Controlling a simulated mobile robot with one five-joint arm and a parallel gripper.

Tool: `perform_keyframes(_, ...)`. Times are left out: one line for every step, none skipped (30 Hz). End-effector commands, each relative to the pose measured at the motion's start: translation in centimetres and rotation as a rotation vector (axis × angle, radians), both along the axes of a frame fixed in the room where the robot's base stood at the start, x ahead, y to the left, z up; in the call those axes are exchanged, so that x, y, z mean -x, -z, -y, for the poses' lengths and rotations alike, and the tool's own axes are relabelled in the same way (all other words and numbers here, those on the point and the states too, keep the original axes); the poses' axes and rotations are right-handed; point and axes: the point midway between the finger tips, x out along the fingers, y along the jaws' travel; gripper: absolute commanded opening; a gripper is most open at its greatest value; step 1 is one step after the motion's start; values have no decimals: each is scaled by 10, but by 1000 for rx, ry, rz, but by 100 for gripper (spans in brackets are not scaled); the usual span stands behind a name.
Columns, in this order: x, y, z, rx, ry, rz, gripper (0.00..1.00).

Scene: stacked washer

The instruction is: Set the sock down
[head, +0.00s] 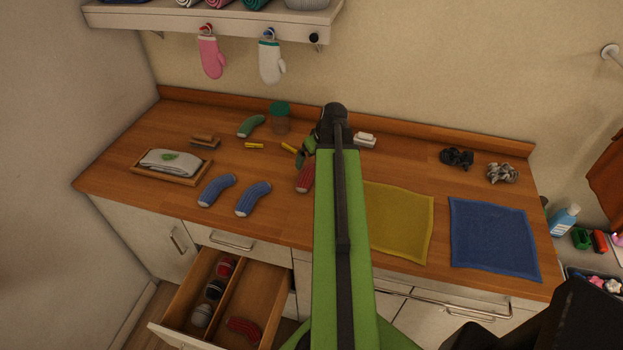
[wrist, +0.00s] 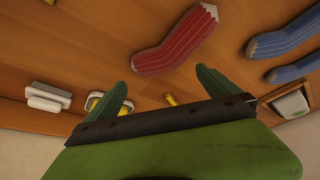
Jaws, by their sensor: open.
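A red striped sock (head: 305,178) lies on the wooden counter, partly hidden behind my arm. In the wrist view the whole red sock (wrist: 178,42) shows just beyond my fingertips, with a gap between. My gripper (head: 303,152) is over the counter near that sock; its two green fingers (wrist: 165,85) are spread and empty. Two blue socks, one at left (head: 217,190) and one at right (head: 253,198), lie beside each other to the left. A green sock (head: 250,126) lies farther back. Another red sock (head: 243,329) lies in the open drawer's right compartment.
The open drawer (head: 273,286) also holds several rolled balls (head: 215,289) in its left compartment. A tray (head: 140,170) with a folded cloth is at left. Yellow (head: 400,225) and blue (head: 493,240) cloths lie at right. A brush (head: 205,143) and small yellow pieces (head: 254,145) are near the back.

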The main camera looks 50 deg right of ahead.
Motion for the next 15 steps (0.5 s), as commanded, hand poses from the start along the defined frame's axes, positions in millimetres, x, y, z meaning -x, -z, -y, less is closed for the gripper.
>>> perform_keyframes(-2, 6, 0, 0, -1, 0, 100)
perform_keyframes(-3, 10, 0, 0, -1, 0, 100)
perform_keyframes(-6, 17, 1, 0, -1, 0, 100)
perform_keyframes(-8, 22, 1, 1, -2, 0, 100)
perform_keyframes(-10, 28, 1, 1, -2, 0, 100)
perform_keyframes(-13, 35, 1, 1, -2, 0, 100)
perform_keyframes(-15, 40, 2, 1, -2, 0, 100)
perform_keyframes(-17, 44, 2, 1, -2, 0, 100)
perform_keyframes(-19, 48, 3, 0, -1, 0, 100)
perform_keyframes(-20, 49, 3, 0, -1, 0, 100)
perform_keyframes(-20, 49, 3, 0, -1, 0, 100)
perform_keyframes(-21, 48, 3, 0, -1, 0, 100)
perform_keyframes(-21, 47, 3, 0, -1, 0, 100)
perform_keyframes(-20, 46, 2, 0, -1, 0, 100)
perform_keyframes(-20, 46, 2, 0, -1, 0, 100)
